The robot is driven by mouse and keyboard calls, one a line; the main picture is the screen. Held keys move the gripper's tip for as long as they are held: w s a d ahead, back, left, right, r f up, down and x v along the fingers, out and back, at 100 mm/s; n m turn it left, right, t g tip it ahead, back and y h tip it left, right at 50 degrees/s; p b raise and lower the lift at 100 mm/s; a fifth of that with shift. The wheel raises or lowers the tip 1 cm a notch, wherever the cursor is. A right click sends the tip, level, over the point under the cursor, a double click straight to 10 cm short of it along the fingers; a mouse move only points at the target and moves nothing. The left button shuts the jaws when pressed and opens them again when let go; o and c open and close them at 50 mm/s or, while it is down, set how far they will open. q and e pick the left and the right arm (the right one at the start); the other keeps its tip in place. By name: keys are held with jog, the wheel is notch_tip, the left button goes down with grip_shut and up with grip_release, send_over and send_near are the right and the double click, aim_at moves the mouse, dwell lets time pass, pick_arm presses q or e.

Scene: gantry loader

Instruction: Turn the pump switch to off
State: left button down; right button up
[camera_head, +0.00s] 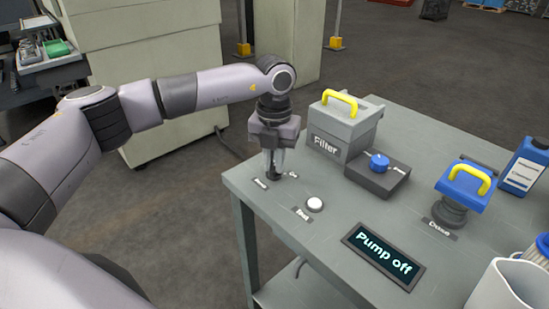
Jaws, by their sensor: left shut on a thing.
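My left gripper (273,172) points down at the table's near left corner and is shut on the small dark pump switch, which the fingers mostly hide. Small labels lie on the tabletop on both sides of it; their text is too small to read surely. The display panel (383,257) on the table reads "Pump off" in light letters. My right gripper is not in view.
On the grey table (420,129) stand a grey filter box (331,133) with a yellow handle, a blue knob (379,160) on a dark box, a white button (314,204), a blue-topped fitting (462,190), a blue bottle (527,165) and a pale jug (503,287).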

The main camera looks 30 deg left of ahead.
aim_at(274, 166)
pick_arm(q)
jog(key=c, duration=1.1)
grip_release()
jog(key=shift+c, duration=0.2)
jog(key=shift+r+p, duration=0.5)
jog(key=shift+r, duration=3.1)
